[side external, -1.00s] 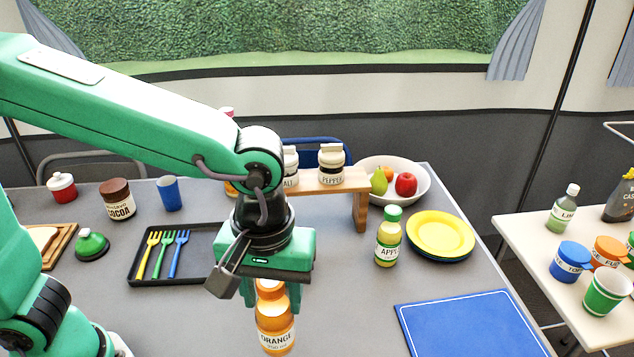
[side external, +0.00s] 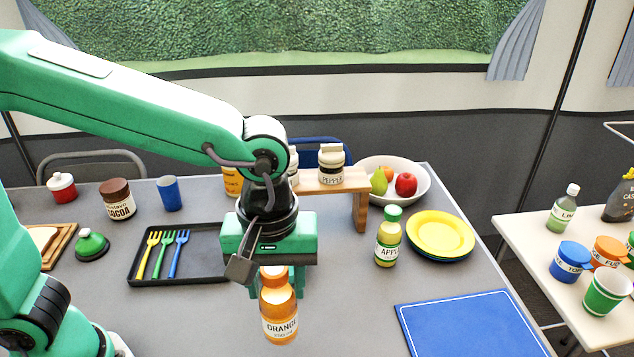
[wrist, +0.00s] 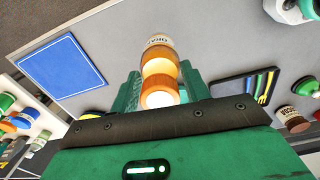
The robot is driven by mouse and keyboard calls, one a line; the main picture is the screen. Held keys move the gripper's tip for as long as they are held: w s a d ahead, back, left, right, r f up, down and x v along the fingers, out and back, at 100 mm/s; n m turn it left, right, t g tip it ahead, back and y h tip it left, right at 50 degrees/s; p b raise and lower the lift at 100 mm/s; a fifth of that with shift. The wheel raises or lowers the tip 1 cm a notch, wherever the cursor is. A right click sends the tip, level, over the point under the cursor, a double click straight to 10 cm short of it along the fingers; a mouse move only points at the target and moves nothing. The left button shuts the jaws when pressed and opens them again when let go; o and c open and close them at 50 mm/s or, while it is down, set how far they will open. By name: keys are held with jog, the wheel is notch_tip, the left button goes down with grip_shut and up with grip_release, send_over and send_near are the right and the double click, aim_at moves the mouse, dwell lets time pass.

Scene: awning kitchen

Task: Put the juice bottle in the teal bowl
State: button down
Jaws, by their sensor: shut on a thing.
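My gripper (side external: 276,278) is shut on the orange juice bottle (side external: 280,314), which has an orange body and a pale label reading ORANGE. The bottle hangs roughly upright below the gripper, over the front middle of the grey table, apparently clear of it. In the wrist view the bottle (wrist: 160,68) sits between the green fingers of my gripper (wrist: 160,92). A second bottle, green-capped and labelled as apple (side external: 388,238), stands on the table to the right. I see no teal bowl in either view.
A white fruit bowl (side external: 424,190), wooden shelf (side external: 330,182) and yellow plates (side external: 441,233) stand behind and right. A black fork tray (side external: 205,275) lies left. A blue mat (side external: 470,325) lies front right.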

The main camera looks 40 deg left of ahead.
jog(key=w+a+f+n, duration=0.3)
jog(key=w+a+n, duration=0.2)
jog(key=w+a, duration=0.3)
jog(key=w+a+f+n, duration=0.3)
jog(key=w+a+n, duration=0.2)
jog(key=w+a, duration=0.3)
jog(key=shift+w, duration=0.25)
jog(key=shift+a+f, duration=0.1)
jog(key=shift+f, duration=2.15)
jog(key=c, duration=0.7)
grip_release()
